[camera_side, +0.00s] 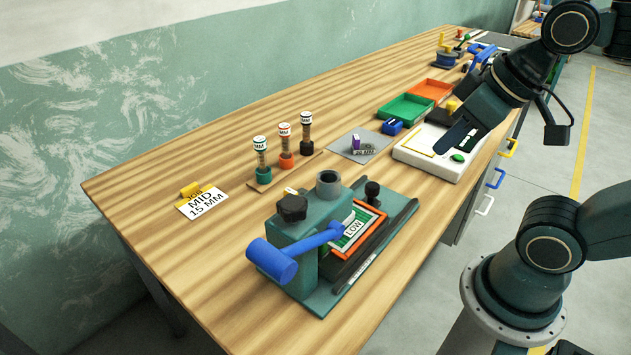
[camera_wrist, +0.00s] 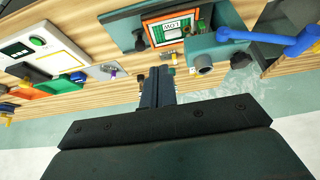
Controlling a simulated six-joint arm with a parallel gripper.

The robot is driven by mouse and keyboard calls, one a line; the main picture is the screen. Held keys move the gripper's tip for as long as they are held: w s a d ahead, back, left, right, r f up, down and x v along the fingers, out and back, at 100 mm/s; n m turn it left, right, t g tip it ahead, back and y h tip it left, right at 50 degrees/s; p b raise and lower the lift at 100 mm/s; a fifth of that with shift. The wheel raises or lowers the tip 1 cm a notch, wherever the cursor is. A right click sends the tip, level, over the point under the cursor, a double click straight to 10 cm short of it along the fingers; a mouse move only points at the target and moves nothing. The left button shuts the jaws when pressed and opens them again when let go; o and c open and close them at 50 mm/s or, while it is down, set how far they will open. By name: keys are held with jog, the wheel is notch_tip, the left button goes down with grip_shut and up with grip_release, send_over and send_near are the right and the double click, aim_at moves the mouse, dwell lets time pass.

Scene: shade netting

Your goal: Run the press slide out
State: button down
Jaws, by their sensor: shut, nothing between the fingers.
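The press (camera_side: 312,222) is a teal block on a teal base plate, with a blue lever (camera_side: 300,250), a black star knob (camera_side: 292,207) and a grey cylinder on top. Beside the block lies an orange-framed slide (camera_side: 372,226) with green netting and a LOW card; it also shows in the wrist view (camera_wrist: 152,42). A black knob (camera_side: 372,190) stands at the slide's far end. My gripper (camera_side: 442,148) is shut and empty, above the bench beyond the press, over the white-topped device. It shows in the wrist view (camera_wrist: 154,72), apart from the press.
A card reading JOB MID 15 MM (camera_side: 202,203) lies at the left. Three capped posts (camera_side: 285,145) stand behind the press. A grey mat (camera_side: 358,147), a white device (camera_side: 428,158), and green (camera_side: 404,108) and orange (camera_side: 430,90) trays lie farther back. Bare wood surrounds the press.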

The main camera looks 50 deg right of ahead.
jog(key=c, duration=1.1)
grip_release()
jog(key=shift+w, duration=0.2)
jog(key=shift+o, duration=0.2)
jog(key=shift+w+d, duration=0.15)
jog(key=shift+w, duration=0.15)
jog(key=n+g, duration=0.3)
jog(key=g, duration=0.3)
send_over(373, 185)
notch_tip(373, 185, down, 6)
jog(key=shift+f, duration=0.1)
notch_tip(373, 185, down, 14)
jog(key=shift+r, duration=0.15)
